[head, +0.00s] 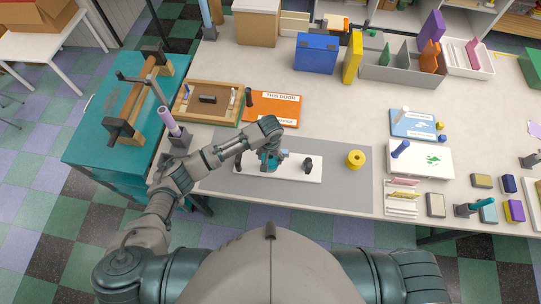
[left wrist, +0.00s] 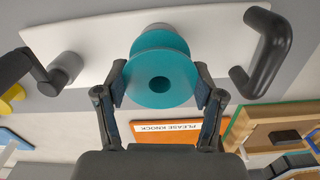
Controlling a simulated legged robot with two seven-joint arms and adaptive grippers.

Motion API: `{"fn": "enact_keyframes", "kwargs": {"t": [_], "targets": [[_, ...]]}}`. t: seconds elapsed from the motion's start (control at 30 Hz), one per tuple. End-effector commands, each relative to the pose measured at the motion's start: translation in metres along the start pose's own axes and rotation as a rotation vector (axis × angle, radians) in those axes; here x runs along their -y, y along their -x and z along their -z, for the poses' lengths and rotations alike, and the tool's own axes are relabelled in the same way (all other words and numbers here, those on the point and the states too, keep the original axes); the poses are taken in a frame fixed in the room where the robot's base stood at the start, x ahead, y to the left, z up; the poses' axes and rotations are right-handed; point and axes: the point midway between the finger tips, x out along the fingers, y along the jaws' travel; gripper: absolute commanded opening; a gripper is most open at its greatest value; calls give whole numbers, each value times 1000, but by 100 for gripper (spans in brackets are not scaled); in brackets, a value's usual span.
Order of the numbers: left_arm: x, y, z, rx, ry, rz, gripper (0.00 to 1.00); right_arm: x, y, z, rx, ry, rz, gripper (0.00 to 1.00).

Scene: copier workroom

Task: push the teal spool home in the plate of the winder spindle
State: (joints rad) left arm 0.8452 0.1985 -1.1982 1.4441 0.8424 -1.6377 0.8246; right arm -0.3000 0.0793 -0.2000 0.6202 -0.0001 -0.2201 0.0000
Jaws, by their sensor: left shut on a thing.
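The teal spool (left wrist: 160,48) is in the left wrist view, its round end with a dark centre hole facing the camera. The fingers of my left gripper (left wrist: 160,84) are shut on it from both sides. In the head view my left gripper (head: 270,157) is over the white plate of the winder (head: 302,175), with a little of the teal spool (head: 272,167) showing. A pale grey round part (left wrist: 163,28) shows behind the spool. The spindle is hidden, and I cannot tell how deep the spool sits. My right gripper is not in view.
A black handle (left wrist: 268,55) and a crank with a grey knob (left wrist: 66,67) flank the spool. A yellow spool (head: 355,158) stands on the grey mat (head: 345,190) to the right. An orange sign (head: 272,108) and a wooden tray (head: 188,112) lie behind.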

Motion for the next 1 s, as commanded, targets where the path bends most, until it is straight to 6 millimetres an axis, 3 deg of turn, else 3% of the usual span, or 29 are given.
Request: {"fn": "enact_keyframes", "kwargs": {"t": [1.0], "targets": [[0, -26, 0, 0, 0, 0, 36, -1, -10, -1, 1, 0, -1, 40]]}}
